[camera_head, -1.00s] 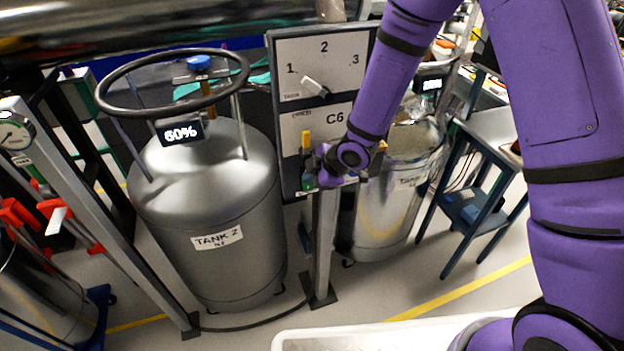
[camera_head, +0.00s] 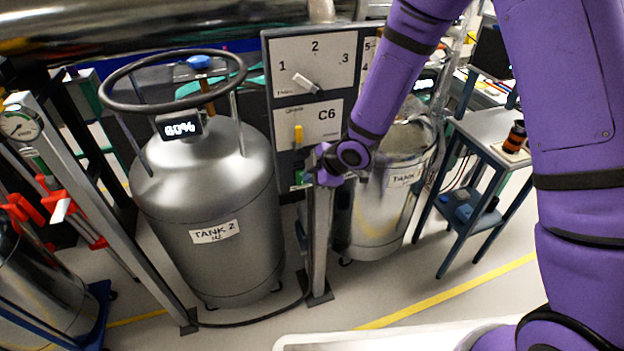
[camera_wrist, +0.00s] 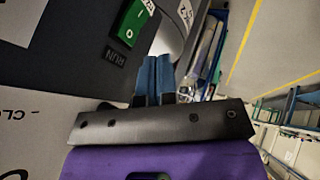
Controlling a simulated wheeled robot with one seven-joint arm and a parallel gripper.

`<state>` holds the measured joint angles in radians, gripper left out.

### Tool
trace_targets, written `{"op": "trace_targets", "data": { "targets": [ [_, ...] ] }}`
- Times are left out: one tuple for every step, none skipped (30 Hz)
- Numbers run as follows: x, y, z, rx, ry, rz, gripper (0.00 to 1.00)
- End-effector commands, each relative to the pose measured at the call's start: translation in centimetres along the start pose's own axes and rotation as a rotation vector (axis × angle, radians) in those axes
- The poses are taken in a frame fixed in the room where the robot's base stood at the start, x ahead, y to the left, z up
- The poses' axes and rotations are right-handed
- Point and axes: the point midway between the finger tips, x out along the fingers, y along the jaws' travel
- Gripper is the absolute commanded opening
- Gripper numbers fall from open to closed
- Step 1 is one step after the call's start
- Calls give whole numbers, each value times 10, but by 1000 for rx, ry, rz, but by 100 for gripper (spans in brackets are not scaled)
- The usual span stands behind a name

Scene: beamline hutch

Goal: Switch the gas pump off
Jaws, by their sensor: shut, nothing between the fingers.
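A green rocker switch (camera_wrist: 130,22) marked "I" and "O" sits on a dark panel above the word RUN in the wrist view. In the head view a small green patch (camera_head: 299,178) shows low on the panel post, beside my gripper (camera_head: 318,173). In the wrist view my gripper (camera_wrist: 154,78) is shut and empty, its blue fingers pointing up the picture. The fingertips lie below and right of the switch in the picture, with a visible gap. My wrist hides part of the panel's lower right in the head view.
The panel (camera_head: 268,90) carries a 1-2-3 knob (camera_head: 305,82) and a yellow lever (camera_head: 298,135) by "C6". Tank 2 (camera_head: 205,260) stands left; another tank (camera_head: 375,220) stands behind my arm. A side table (camera_head: 480,125) is at right. Floor shows in front.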

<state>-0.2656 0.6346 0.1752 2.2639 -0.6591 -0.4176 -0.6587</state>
Motion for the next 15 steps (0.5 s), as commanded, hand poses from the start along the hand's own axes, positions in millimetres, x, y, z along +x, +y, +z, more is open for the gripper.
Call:
{"op": "trace_targets", "data": {
  "targets": [
    [-5, 1, 0, 1, 0, 1, 0],
    [-8, 2, 0, 2, 0, 1, 0],
    [-12, 3, 0, 1, -1, 1, 0],
    [-15, 3, 0, 0, -2, 1, 0],
    [-18, 4, 0, 0, -2, 0, 0],
    [-23, 5, 0, 2, -1, 1, 0],
    [-26, 6, 0, 2, 0, 1, 0],
    [-30, 7, -1, 1, 0, 2, 0],
    [-36, 8, 0, 1, -1, 2, 0],
    [-40, 9, 0, 1, -2, 2, 0],
    [-44, 10, -1, 1, -1, 2, 0],
    [-50, 11, -1, 2, -1, 2, 0],
    [-54, 12, -1, 1, 0, 2, 0],
    [-58, 13, -1, 2, -1, 2, 0],
    [-63, 14, -1, 1, -2, 1, 0]
  ]
}}
